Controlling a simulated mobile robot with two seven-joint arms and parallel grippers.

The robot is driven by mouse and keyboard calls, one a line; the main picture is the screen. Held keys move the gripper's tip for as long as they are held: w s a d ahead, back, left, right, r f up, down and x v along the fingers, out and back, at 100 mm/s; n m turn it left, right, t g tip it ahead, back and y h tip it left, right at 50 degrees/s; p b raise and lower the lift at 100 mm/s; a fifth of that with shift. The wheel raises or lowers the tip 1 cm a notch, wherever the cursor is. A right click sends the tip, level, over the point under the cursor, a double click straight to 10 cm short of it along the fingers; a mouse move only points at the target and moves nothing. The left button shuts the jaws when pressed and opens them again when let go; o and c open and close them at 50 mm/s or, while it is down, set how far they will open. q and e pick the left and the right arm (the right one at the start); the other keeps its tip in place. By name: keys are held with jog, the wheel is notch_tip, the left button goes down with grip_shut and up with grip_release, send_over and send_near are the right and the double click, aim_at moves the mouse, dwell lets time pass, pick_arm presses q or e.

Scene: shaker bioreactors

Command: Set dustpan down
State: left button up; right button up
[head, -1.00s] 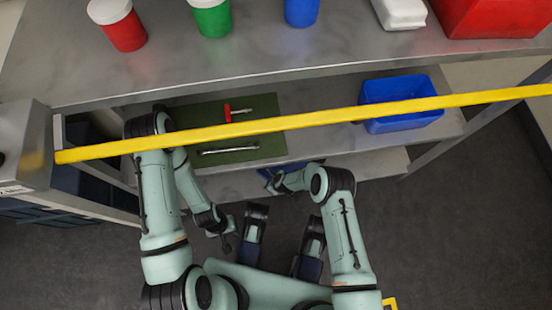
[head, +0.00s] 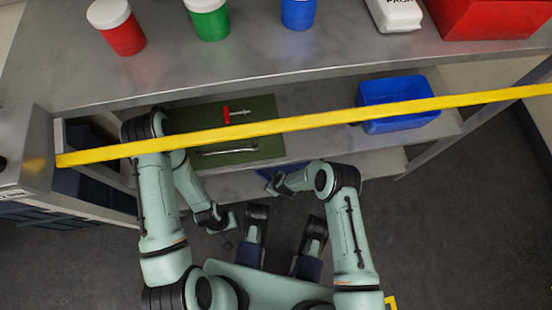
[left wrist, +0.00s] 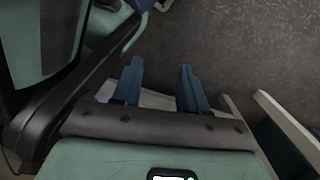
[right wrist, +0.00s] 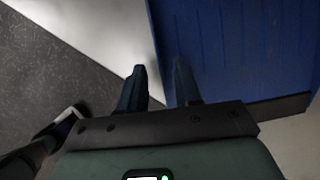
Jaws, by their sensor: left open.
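A blue piece (head: 268,173), perhaps the dustpan, shows at the lower shelf's front edge, mostly hidden by my right arm. In the right wrist view a broad blue ribbed surface (right wrist: 235,45) with a dark strip along its near edge lies just beyond my right gripper (right wrist: 160,80). Its fingers stand apart at the surface's left edge; I cannot tell whether they hold it. My left gripper (left wrist: 159,80) is open and empty, low in front of the shelving; it also shows in the head view (head: 226,222).
A green mat (head: 265,110) with a red-headed tool (head: 228,115) and a metal handle (head: 228,151) lies on the middle shelf. A blue bin (head: 395,92) stands right of it. A yellow bar (head: 310,122) crosses in front. Jars (head: 208,18) stand on top.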

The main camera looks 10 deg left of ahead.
pick_arm(q)
jog(key=w+d+r+t+p, duration=0.1)
jog(key=w+r+t+p, duration=0.1)
jog(key=w+r, duration=0.3)
jog(key=w+p, duration=0.1)
jog(key=w, duration=0.1)
jog(key=shift+w+r+t, duration=0.2)
jog(key=shift+w+t, duration=0.15)
jog(key=shift+t, duration=0.05)
pick_arm(e)
jog(key=v, duration=0.9)
jog(key=shift+r, duration=0.2)
jog(key=shift+d, duration=0.2)
jog(key=s+d+r+n, duration=0.2)
jog(key=s+d+n, duration=0.2)
jog(key=d+n, duration=0.2)
jog(key=s+d+r+n+h, duration=0.1)
jog(key=s+d+n, duration=0.3)
jog(key=d, duration=0.6)
jog(key=s+d+r+n+h, duration=0.1)
jog(key=s+d+r+n, duration=0.3)
jog(key=d+n, duration=0.3)
jog(key=shift+s+d+n+g, duration=0.3)
jog(key=shift+s+d, duration=0.1)
jog(key=shift+d, duration=0.2)
pick_arm(q)
jog(key=shift+s, duration=0.1)
